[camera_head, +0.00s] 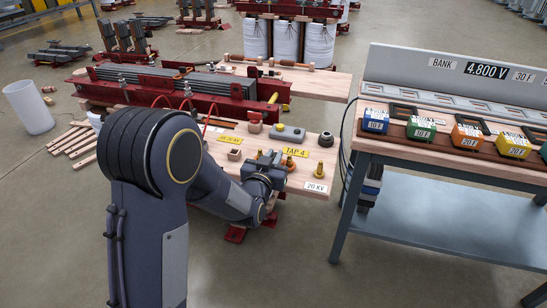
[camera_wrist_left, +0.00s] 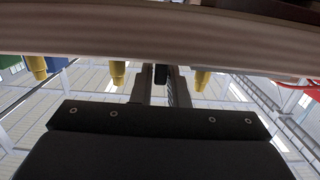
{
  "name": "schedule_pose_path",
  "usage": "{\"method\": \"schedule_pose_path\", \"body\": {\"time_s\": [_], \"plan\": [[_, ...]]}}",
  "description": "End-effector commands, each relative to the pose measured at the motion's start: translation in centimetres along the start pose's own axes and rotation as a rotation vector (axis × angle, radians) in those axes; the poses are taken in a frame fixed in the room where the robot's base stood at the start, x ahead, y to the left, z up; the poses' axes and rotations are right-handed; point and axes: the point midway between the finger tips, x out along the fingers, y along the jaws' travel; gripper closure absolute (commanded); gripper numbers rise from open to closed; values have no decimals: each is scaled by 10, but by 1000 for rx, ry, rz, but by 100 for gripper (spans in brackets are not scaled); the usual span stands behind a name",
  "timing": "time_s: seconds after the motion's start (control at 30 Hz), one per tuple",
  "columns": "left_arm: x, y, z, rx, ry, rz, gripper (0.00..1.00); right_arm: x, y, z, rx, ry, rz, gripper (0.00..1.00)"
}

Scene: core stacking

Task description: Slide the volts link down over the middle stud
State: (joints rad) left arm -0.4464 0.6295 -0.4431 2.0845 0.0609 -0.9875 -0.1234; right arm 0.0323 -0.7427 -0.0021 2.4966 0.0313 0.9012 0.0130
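Brass studs stand near the right end of the wooden board (camera_head: 225,159). One stud (camera_head: 319,169) is at the right, and another (camera_head: 290,163) stands to its left. My left gripper (camera_head: 268,166) is low at the board's front edge, beside the studs, with small copper-coloured parts just behind it. In the left wrist view its two fingers (camera_wrist_left: 161,88) stand apart, with a dark piece (camera_wrist_left: 161,75) between their tips. Brass studs appear upside down on both sides there. I cannot make out the volts link clearly or tell whether the fingers grip it. My right gripper is out of view.
A "20 KV" label (camera_head: 315,187) and a yellow "TAP 4" label (camera_head: 295,152) lie by the studs. A grey pendant (camera_head: 289,133) and a black ring (camera_head: 326,140) are behind. A bench (camera_head: 455,171) with coloured blocks stands at right.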

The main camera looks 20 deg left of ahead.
Motion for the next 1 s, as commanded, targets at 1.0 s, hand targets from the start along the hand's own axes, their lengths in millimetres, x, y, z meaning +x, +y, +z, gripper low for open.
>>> {"method": "schedule_pose_path", "body": {"time_s": [1.0], "plan": [[-76, 0, -1, -1, 0, -1, 64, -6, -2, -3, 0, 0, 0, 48]]}}
